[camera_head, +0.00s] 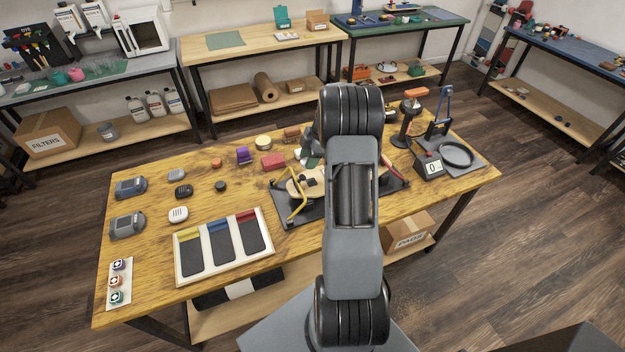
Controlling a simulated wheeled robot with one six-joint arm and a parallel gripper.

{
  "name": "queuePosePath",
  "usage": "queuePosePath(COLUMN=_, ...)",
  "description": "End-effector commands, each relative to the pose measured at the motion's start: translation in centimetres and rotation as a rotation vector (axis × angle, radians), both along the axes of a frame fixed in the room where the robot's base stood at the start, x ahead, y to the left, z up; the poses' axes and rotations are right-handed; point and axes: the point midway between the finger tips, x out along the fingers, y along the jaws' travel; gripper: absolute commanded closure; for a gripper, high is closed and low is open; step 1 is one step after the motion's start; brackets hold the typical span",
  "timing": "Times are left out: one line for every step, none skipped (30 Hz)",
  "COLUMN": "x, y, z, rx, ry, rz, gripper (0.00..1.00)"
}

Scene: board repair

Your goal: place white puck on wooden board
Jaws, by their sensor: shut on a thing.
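My raised arm hides the middle of the board. My gripper is hidden behind my arm, so its jaws and anything in them do not show. A small white thing (298,153) shows just left of my arm, beyond the board; I cannot tell whether it is the white puck. A white ribbed rounded block (178,215) lies at the left of the bench.
A white tray (178,267) with dark panels lies at the front left of the bench. A red block (273,161), a purple piece (242,155) and a black puck (220,186) sit beyond it.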

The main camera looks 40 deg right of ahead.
Motion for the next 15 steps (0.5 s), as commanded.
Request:
queuePosePath(x=-0.5, y=0.0, z=-0.7, rx=0.001, ry=0.000, rz=-0.002, gripper=0.86)
queuePosePath(x=-0.7, y=0.0, z=-0.9, rx=0.001, ry=0.000, rz=-0.001, gripper=0.86)
queuePosePath(x=-1.0, y=0.0, z=-1.2, rx=0.000, ry=-0.001, rz=-0.001, gripper=0.86)
queuePosePath(x=-1.1, y=0.0, z=-1.3, rx=0.000, ry=-0.001, rz=-0.002, gripper=0.86)
queuePosePath(x=-1.2, y=0.1, z=-1.5, rx=0.000, ry=-0.001, rz=-0.002, gripper=0.86)
queuePosePath(x=-1.3, y=0.1, z=-1.6, rx=0.000, ry=-0.001, rz=-0.002, gripper=0.86)
queuePosePath(x=-1.4, y=0.1, z=-1.6, rx=0.000, ry=-0.002, rz=-0.001, gripper=0.86)
queuePosePath(x=-1.4, y=0.1, z=-1.7, rx=0.000, ry=-0.002, rz=-0.001, gripper=0.86)
queuePosePath(x=-1.5, y=0.1, z=-1.8, rx=0.000, ry=-0.002, rz=-0.001, gripper=0.86)
queuePosePath(x=-1.6, y=0.1, z=-1.9, rx=0.000, ry=-0.001, rz=0.000, gripper=0.86)
queuePosePath(x=-1.7, y=0.1, z=-2.0, rx=0.001, ry=-0.001, rz=0.000, gripper=0.86)
queuePosePath(x=-1.9, y=0.1, z=-2.3, rx=0.001, ry=0.000, rz=0.000, gripper=0.86)
queuePosePath(x=-2.1, y=0.1, z=-2.5, rx=0.001, ry=0.000, rz=0.000, gripper=0.86)
queuePosePath(x=-2.3, y=0.2, z=-2.8, rx=0.000, ry=0.000, rz=-0.001, gripper=0.86)
queuePosePath(x=-2.4, y=0.2, z=-3.4, rx=0.001, ry=0.000, rz=-0.001, gripper=0.86)
